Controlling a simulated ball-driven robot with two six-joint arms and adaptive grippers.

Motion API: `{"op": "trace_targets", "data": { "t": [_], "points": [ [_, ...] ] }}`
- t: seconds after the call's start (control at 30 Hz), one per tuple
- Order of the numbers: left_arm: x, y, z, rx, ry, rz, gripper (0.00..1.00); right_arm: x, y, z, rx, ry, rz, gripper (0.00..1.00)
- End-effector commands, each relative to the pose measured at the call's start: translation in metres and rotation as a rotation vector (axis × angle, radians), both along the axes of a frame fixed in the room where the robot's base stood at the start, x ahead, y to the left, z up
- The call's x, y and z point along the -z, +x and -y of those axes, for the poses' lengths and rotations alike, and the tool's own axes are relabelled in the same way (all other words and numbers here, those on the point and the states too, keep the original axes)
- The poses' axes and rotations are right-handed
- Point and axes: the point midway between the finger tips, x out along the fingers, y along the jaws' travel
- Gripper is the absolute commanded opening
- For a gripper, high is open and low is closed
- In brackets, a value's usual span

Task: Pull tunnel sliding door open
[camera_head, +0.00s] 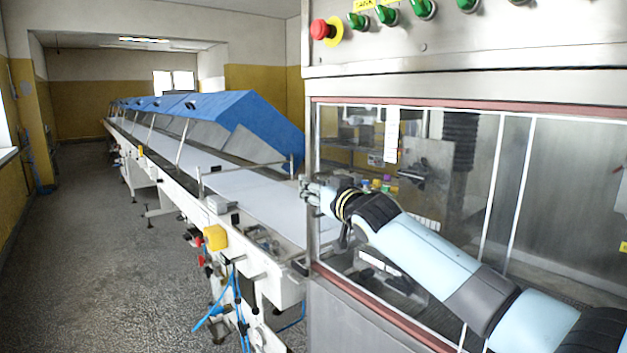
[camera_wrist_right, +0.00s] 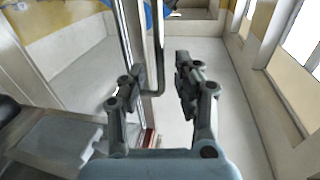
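The glazed sliding door (camera_head: 560,180) covers the front of the steel cabinet at right in the head view, with pale vertical strips on its panes. My right arm crosses in front of the glass. My right gripper (camera_head: 311,193) is at the cabinet's left edge. In the right wrist view my right gripper (camera_wrist_right: 158,88) has its fingers apart. A thin dark bent bar, seemingly a handle (camera_wrist_right: 159,60), appears in the gap between them. I cannot tell whether either finger touches it. My left gripper is not in view.
A conveyor line (camera_head: 265,210) with blue hoods (camera_head: 255,118) runs to the back, left of the cabinet. A control panel with a red button (camera_head: 320,29) and several green knobs is above the door. The floor (camera_head: 90,260) at left is free.

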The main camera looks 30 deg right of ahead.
Motion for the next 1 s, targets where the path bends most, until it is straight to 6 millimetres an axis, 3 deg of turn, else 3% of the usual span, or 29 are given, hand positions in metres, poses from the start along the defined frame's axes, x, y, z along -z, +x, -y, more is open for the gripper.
{"op": "trace_targets", "data": {
  "t": [0.4, 0.63, 1.0],
  "points": [
    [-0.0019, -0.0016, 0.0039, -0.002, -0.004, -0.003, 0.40, 0.0008, 0.0095, 0.0007, 0.000, 0.000, -0.001, 0.32],
    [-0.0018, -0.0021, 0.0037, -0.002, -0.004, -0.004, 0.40, 0.0007, 0.0093, 0.0008, 0.000, 0.000, -0.001, 0.01],
    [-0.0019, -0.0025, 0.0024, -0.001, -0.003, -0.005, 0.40, 0.0006, 0.0093, 0.0006, 0.000, 0.000, 0.000, 0.00]
  ]
}}
